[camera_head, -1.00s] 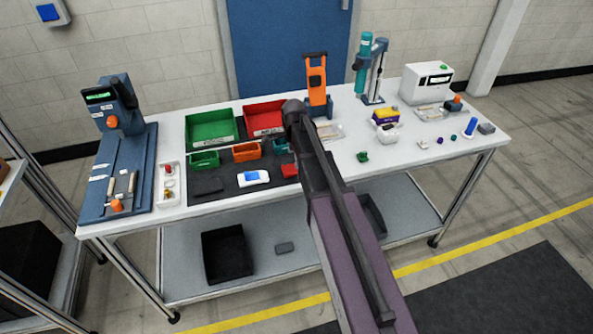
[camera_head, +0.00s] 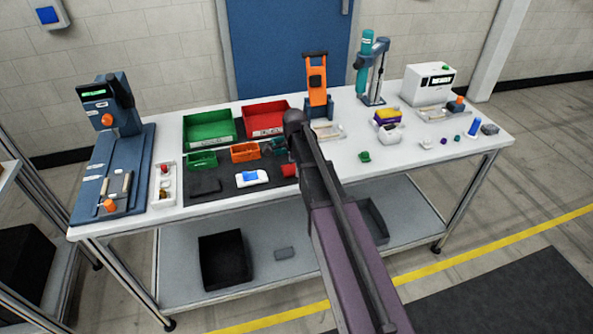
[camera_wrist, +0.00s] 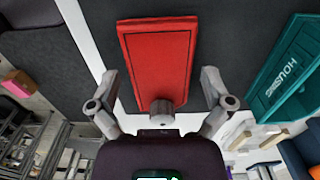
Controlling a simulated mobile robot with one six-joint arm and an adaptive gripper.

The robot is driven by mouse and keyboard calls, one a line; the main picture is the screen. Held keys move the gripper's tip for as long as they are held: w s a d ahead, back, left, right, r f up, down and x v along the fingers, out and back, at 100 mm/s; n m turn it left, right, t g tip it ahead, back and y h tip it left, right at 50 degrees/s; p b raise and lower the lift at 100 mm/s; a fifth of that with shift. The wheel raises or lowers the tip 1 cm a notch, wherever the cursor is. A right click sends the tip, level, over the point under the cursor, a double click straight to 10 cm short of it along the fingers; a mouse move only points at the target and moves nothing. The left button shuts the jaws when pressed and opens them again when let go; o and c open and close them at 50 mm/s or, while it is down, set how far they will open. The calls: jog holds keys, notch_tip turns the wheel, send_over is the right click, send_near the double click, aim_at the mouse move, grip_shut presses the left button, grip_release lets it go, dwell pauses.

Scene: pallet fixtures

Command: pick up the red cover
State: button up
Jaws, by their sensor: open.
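The red cover (camera_wrist: 157,60) is a flat red plate with a raised rim and a grey round knob at its near end. It lies on the dark mat and fills the middle of the wrist view. In the head view a small red piece (camera_head: 288,170), which looks like the cover, shows on the mat, partly hidden by my arm. My gripper (camera_wrist: 160,78) is open, with one finger on each side of the cover's near end. No grip on the cover shows. The gap in height between fingers and cover is hard to tell. My arm hides the gripper in the head view.
A teal bin (camera_wrist: 292,75) stands close right of the cover. Green (camera_head: 210,127) and red (camera_head: 265,117) bins, an orange bin (camera_head: 244,152) and a white-and-blue device (camera_head: 252,178) are nearby. An orange stand (camera_head: 317,85) is behind my arm.

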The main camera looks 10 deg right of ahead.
aim_at(295, 168)
jog(key=shift+c, duration=0.2)
jog(key=c, duration=1)
jog(key=shift+o, duration=0.2)
jog(key=shift+r, duration=0.2)
notch_tip(295, 168, up, 4)
jog(key=p, duration=0.4)
jog(key=shift+f, duration=0.15)
jog(key=s+p, duration=0.1)
jog(key=s, duration=1.5)
jog(key=shift+a+r, duration=0.3)
jog(key=shift+r, duration=0.15)
jog(key=shift+d, duration=0.2)
